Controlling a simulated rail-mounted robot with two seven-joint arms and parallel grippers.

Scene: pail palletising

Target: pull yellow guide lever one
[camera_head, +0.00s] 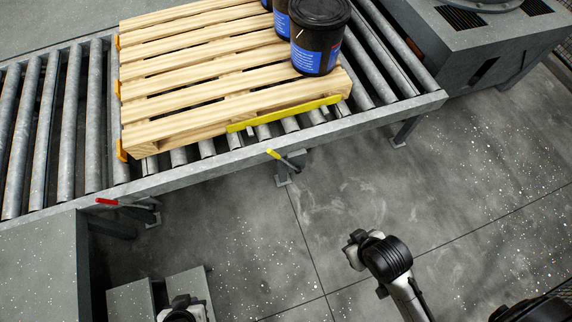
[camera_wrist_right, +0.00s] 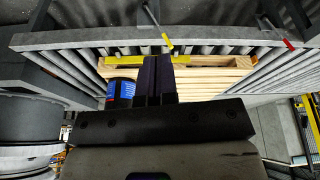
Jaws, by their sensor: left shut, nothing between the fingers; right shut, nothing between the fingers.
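The yellow guide lever (camera_head: 274,154) sticks out from the front rail of the roller conveyor, with a yellow grip and a dark stem. In the right wrist view the lever (camera_wrist_right: 167,40) shows above my fingertips, against the rail. My right gripper (camera_wrist_right: 160,60) is shut and empty, its dark fingers together, apart from the lever. In the head view its fingers are hidden by my right arm. My left gripper (camera_head: 181,302) is at the bottom left, partly cut off and far from the lever; it is shut, with nothing seen in it.
A red lever (camera_head: 107,201) sits further left on the same rail. A wooden pallet (camera_head: 190,75) with dark pails (camera_head: 318,45) lies on the rollers, a yellow bar (camera_head: 285,113) along its front. A grey machine (camera_head: 485,45) stands right.

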